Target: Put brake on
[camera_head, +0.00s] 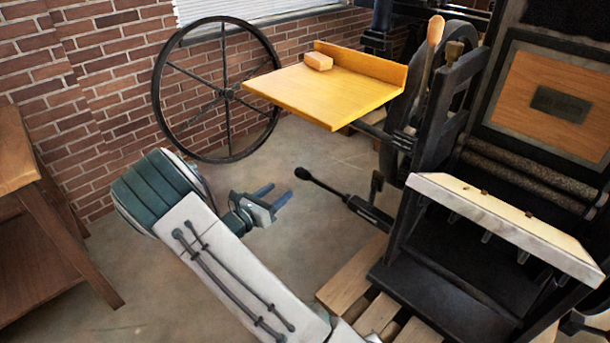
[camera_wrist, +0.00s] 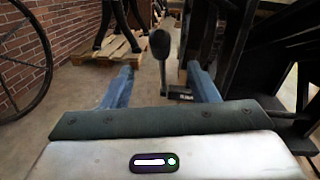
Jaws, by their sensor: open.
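The brake lever (camera_head: 325,188) is a thin dark rod with a rounded black knob, sticking out to the left from the lower side of the black hand press (camera_head: 430,250). In the wrist view the lever's knob (camera_wrist: 160,44) shows between my two blue fingers, a little nearer the right one. A small black block with white lettering (camera_wrist: 181,94) is at the lever's base. My gripper (camera_head: 277,195) is open and empty, just left of the knob and apparently apart from it. Both fingers (camera_wrist: 158,72) show in the wrist view.
A yellow wooden board (camera_head: 325,95) with a small block (camera_head: 318,61) juts out above the lever. A large spoked wheel (camera_head: 228,90) stands by the brick wall. A wooden table (camera_head: 22,160) is at left. The floor around my gripper is clear.

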